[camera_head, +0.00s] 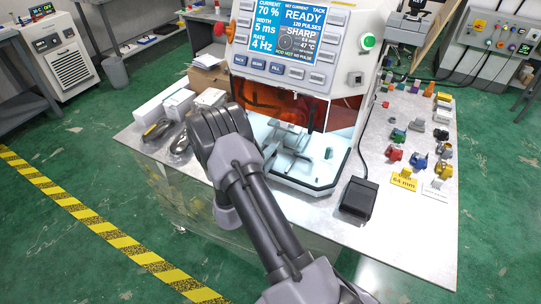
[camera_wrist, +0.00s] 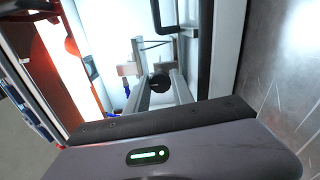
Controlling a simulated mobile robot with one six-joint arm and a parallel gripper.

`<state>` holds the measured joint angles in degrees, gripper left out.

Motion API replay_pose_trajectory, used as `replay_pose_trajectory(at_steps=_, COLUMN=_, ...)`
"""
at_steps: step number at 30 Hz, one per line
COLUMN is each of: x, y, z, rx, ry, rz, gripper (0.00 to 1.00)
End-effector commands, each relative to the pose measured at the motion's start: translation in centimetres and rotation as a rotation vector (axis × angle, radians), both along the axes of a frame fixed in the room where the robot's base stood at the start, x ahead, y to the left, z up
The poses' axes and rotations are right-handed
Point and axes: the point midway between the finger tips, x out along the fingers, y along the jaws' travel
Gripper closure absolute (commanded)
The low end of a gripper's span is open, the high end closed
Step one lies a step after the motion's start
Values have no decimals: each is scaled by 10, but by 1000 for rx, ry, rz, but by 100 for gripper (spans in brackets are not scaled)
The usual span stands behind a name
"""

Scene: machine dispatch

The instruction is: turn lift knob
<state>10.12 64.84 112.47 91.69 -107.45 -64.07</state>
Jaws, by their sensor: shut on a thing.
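The lift knob (camera_wrist: 160,84) is a small dark round knob in the wrist view. It sits at the front of a grey metal lift stand inside the lit chamber. My gripper (camera_wrist: 159,78) is shut on the knob, with one light grey finger on each side of it. In the head view my arm reaches in from the front to the open chamber of the welding machine (camera_head: 300,50), where the grey stand (camera_head: 291,136) shows. The knob itself cannot be made out there.
An orange tinted shield (camera_head: 265,100) hangs over the chamber opening. A black foot pedal (camera_head: 358,198) lies on the bench (camera_head: 400,225) to the right. Several small coloured parts stand at the right. White boxes (camera_head: 165,105) and two dark tools lie at the left.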

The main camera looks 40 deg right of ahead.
Motion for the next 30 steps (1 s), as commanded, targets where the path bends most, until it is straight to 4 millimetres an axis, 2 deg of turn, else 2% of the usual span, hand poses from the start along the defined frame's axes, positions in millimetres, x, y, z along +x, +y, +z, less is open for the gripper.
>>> replay_pose_trajectory(at_steps=3, x=0, y=0, z=0, rx=0, ry=0, rz=0, gripper=100)
replay_pose_trajectory(at_steps=4, x=0, y=0, z=0, rx=0, ry=-1, rz=0, gripper=68)
replay_pose_trajectory(at_steps=6, x=0, y=0, z=0, rx=0, ry=-1, rz=0, gripper=54)
replay_pose_trajectory(at_steps=7, x=0, y=0, z=0, rx=0, ry=-1, rz=0, gripper=50)
replay_pose_trajectory(at_steps=14, x=0, y=0, z=0, rx=2, ry=-6, rz=0, gripper=50)
replay_pose_trajectory(at_steps=17, x=0, y=0, z=-1, rx=30, ry=-73, rz=0, gripper=50)
replay_pose_trajectory(at_steps=20, x=0, y=0, z=-2, rx=103, ry=-249, rz=0, gripper=50)
replay_pose_trajectory(at_steps=30, x=1, y=0, z=0, rx=444, ry=-1070, rz=0, gripper=50)
